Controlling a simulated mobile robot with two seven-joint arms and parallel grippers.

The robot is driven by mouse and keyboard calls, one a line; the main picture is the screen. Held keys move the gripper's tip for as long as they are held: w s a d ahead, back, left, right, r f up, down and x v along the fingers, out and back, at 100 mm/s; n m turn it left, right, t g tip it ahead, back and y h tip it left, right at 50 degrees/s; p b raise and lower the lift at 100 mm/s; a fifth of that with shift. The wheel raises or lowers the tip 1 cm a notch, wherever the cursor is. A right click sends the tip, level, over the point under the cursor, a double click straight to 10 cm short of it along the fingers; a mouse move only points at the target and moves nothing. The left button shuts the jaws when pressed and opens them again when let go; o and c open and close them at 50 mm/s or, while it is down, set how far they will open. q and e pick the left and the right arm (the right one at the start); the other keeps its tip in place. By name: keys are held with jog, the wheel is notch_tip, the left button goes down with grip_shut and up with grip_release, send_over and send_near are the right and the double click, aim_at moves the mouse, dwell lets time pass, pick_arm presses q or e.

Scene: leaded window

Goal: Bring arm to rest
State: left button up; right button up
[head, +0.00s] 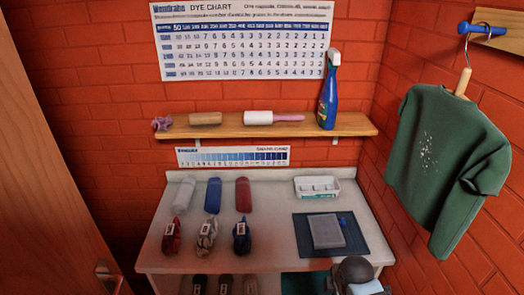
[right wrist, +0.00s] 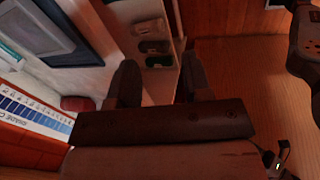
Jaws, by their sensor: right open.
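My right arm shows at the bottom of the head view, in front of the white table (head: 270,262), as a dark rounded part and a pale link. Its gripper (right wrist: 160,70) shows in the right wrist view with two dark fingers spread apart. Nothing is held between them. Dark bundles lie beyond the fingers in that view. My left gripper is not in the head view.
A wooden shelf (head: 225,131) runs above. A green sweater (head: 440,150) hangs at right. A wooden door (head: 45,170) stands left.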

jog(key=s+f+m+t+y, duration=0.1)
jog(key=s+f+m+t, duration=0.2)
jog(key=s+f+m, duration=0.35)
jog(key=s+r+m+t+y, duration=0.1)
jog(key=s+m+t, duration=0.3)
jog(key=s+m, duration=0.4)
jog(key=s, duration=0.3)
jog(key=shift+s+d+r+t+y, duration=0.2)
jog(key=shift+d+r+t+y, duration=0.1)
jog(key=shift+t, duration=0.1)
